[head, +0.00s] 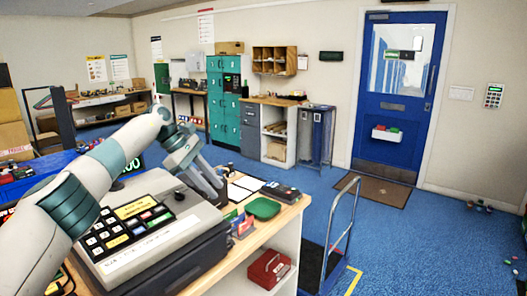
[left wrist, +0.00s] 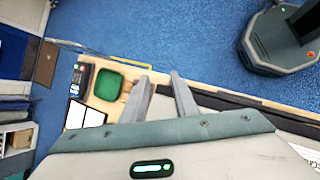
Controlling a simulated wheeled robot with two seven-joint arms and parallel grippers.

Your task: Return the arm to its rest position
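My left arm (head: 85,185) comes in from the left and reaches over the cash register (head: 150,220) on the counter. My left gripper (head: 218,192) points down beyond the register, close to the clipboard (head: 243,186). In the left wrist view the two fingers of the left gripper (left wrist: 160,82) stand apart over the counter, with nothing seen between them. A green tray (left wrist: 109,85) lies on the counter to the left of the fingers. My right arm and gripper are in neither view.
A card terminal (head: 280,191) and the green tray sit near the counter's edge. A red box (head: 268,268) is on the shelf below. A hand cart (head: 335,235) stands beside the counter. Open blue floor (head: 420,245) lies towards the blue door (head: 398,95).

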